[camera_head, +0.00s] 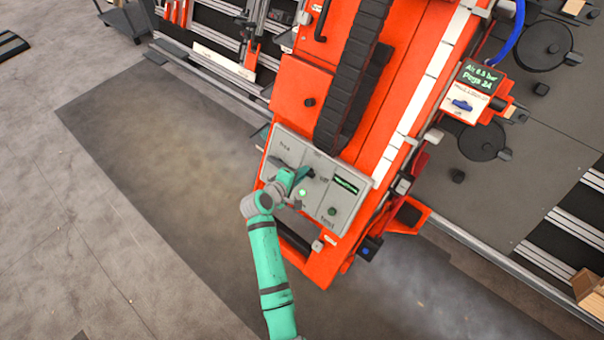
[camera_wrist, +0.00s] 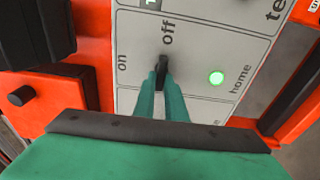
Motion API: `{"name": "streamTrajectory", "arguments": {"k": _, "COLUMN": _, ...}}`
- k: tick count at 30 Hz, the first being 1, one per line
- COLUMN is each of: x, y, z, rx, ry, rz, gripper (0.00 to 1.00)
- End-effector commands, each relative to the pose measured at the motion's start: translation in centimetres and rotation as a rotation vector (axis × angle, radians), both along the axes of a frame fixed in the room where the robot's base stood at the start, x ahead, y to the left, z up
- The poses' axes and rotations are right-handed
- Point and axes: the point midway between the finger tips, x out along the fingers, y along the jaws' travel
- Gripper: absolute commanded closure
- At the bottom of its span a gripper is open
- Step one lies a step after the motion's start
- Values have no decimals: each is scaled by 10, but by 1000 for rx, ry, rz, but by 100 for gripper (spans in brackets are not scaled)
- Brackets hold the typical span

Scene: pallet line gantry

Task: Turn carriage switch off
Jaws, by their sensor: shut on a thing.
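The carriage switch is a small black knob (camera_wrist: 163,66) on a grey control panel (camera_wrist: 195,60). In the wrist view the words "on" and "off" are printed beside it, "on" to the left and "off" just above. The knob stands nearly upright in the picture, its upper end towards "off". My gripper (camera_wrist: 162,82) is shut on the knob, one green fingertip on each side. The fingers hide its lower part. In the head view my gripper (camera_head: 302,176) is at the grey panel (camera_head: 282,145), and the knob is mostly hidden there.
A lit green button (camera_wrist: 216,78) marked "home" is right of the fingers. The panel has a small display (camera_head: 346,186). A black cable chain (camera_head: 352,80) rises behind the panel on the orange gantry (camera_head: 400,75). Bare floor (camera_head: 100,240) lies to the left.

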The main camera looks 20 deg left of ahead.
Motion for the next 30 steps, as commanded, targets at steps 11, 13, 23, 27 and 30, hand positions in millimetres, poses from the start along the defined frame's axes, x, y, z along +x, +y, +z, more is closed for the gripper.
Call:
{"name": "streamTrajectory", "arguments": {"k": 11, "x": 0, "y": 1, "z": 0, "rx": 0, "ry": -1, "rz": 1, "gripper": 70}}
{"name": "streamTrajectory", "arguments": {"k": 13, "x": 0, "y": 0, "z": 0, "rx": 1, "ry": -1, "rz": 0, "gripper": 70}}
{"name": "streamTrajectory", "arguments": {"k": 23, "x": -20, "y": 4, "z": 11, "rx": 3, "ry": -2, "rz": -1, "gripper": 70}}
{"name": "streamTrajectory", "arguments": {"k": 27, "x": -44, "y": 14, "z": 24, "rx": 2, "ry": -2, "rz": 5, "gripper": 70}}
{"name": "streamTrajectory", "arguments": {"k": 30, "x": -60, "y": 18, "z": 32, "rx": 2, "ry": -2, "rz": 6, "gripper": 70}}
